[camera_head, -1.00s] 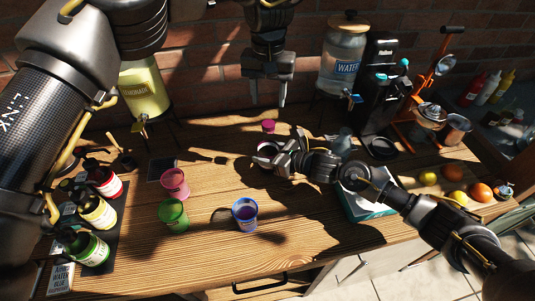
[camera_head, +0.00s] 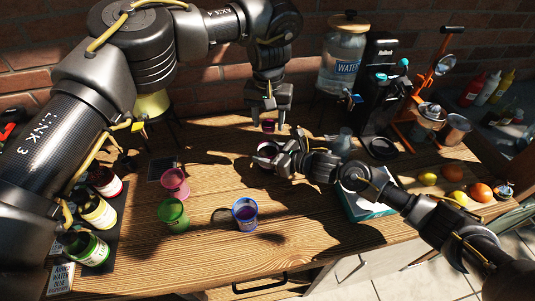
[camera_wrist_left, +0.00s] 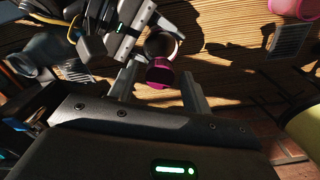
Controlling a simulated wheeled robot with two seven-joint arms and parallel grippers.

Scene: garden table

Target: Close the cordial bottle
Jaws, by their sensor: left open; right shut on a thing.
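A small magenta cap (camera_head: 268,126) sits on the table behind the bottle; it also shows in the left wrist view (camera_wrist_left: 160,74). My left gripper (camera_head: 268,118) is open, pointing down, with its fingers on either side of the cap. My right gripper (camera_head: 282,160) is shut on what looks like the cordial bottle (camera_head: 265,148), at its side. The bottle is mostly hidden by the fingers; the left wrist view shows its round top (camera_wrist_left: 160,45) beside the cap. I see no cap on it.
Pink (camera_head: 174,183), green (camera_head: 173,215) and blue (camera_head: 245,213) cups stand at the front. Several bottles (camera_head: 97,212) stand on a dark tray at left. A water dispenser (camera_head: 342,58) and black machine (camera_head: 377,95) stand at back right. Fruit (camera_head: 453,173) lies at right.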

